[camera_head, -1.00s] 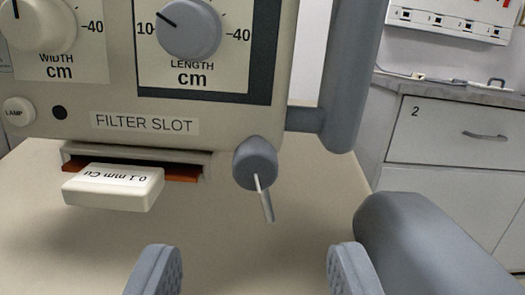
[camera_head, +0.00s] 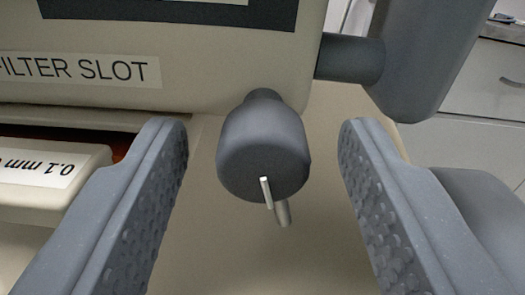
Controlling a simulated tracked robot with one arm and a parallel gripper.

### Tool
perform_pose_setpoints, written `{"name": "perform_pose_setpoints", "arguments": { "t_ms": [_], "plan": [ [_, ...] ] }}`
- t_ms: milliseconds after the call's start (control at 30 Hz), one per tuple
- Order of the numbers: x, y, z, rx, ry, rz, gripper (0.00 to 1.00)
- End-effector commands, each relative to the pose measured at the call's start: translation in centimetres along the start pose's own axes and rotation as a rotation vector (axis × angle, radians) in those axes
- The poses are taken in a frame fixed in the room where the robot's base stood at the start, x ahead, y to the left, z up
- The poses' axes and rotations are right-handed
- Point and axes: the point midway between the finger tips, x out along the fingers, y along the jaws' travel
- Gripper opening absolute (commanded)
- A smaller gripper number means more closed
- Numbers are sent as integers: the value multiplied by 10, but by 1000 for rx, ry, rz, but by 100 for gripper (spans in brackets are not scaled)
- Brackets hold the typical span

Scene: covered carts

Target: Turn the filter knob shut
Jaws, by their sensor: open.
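The filter knob (camera_head: 262,145) is a dark grey round knob on the lower front of the beige housing, just right of the FILTER SLOT label (camera_head: 80,70). A thin light pin (camera_head: 266,192) shows on its face, with a short rod (camera_head: 283,212) below it, pointing down and slightly right. My gripper (camera_head: 264,135) is open, with one textured finger on each side of the knob. No contact is visible.
A filter tray (camera_head: 50,178) marked 0.1 mm sticks out of the slot at left, partly behind the left finger. A grey bar and handle (camera_head: 415,60) stand at upper right, near the right finger. White cabinets (camera_head: 485,90) are behind.

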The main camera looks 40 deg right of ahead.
Motion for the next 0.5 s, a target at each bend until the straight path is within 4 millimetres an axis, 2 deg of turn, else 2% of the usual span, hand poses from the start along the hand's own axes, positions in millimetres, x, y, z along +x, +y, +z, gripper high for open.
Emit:
{"name": "perform_pose_setpoints", "arguments": {
  "t_ms": [33, 67, 200, 500],
  "plan": [
    [0, 0, 0, 0, 0, 0, 48],
    [0, 0, 0, 0, 0, 0, 43],
    [0, 0, 0, 0, 0, 0, 4],
    [-1, 0, 0, 20, 0, -1, 3]
  ]
}}
